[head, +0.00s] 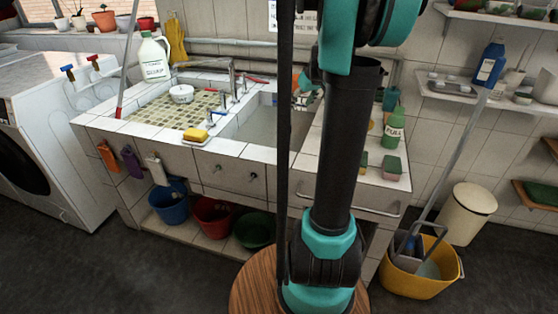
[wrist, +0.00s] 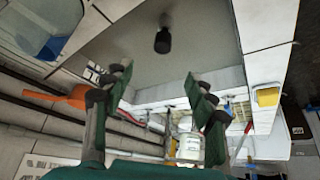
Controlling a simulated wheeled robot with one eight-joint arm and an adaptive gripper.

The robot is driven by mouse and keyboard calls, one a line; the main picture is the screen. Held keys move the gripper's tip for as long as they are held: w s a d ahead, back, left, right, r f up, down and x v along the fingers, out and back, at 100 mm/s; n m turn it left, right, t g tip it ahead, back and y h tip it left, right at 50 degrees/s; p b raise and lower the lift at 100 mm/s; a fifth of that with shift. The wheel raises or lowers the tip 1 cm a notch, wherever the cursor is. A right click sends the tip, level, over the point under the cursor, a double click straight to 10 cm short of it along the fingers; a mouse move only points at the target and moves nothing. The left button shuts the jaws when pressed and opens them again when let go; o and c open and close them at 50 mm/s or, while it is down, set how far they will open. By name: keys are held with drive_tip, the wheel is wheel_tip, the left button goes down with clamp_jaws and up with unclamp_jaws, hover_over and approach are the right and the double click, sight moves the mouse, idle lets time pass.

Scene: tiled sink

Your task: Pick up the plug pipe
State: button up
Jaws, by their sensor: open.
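A short dark cylinder (wrist: 162,40), which looks like the plug pipe, stands in the grey sink basin (wrist: 205,40) in the wrist view. In the head view the basin (head: 255,127) is partly hidden by my arm, and I cannot make out the pipe there. My gripper (wrist: 156,80) is open and empty, with its two fingers apart. The pipe appears beyond the fingertips, in line with the gap between them and not touched. In the head view a small part of my gripper (head: 305,90) shows over the basin, mostly behind my arm.
A faucet (head: 232,78) stands at the basin's left. A yellow sponge (head: 195,134) sits on the front ledge. A white bottle (head: 153,60) stands at the back left. A green bottle (head: 392,130) and sponges are on the right counter. A yellow bucket (head: 420,270) stands at right.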

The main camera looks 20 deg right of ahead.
approach(288, 125)
drive_tip(key=x, duration=0.5)
drive_tip(key=shift+w+d+f, duration=0.15)
drive_tip(key=shift+d, duration=0.1)
drive_tip(key=shift+a+x, duration=0.15)
drive_tip(key=shift+x, duration=1.35)
drive_tip(key=shift+a+x, duration=0.15)
drive_tip(key=shift+x, duration=1.3)
clamp_jaws()
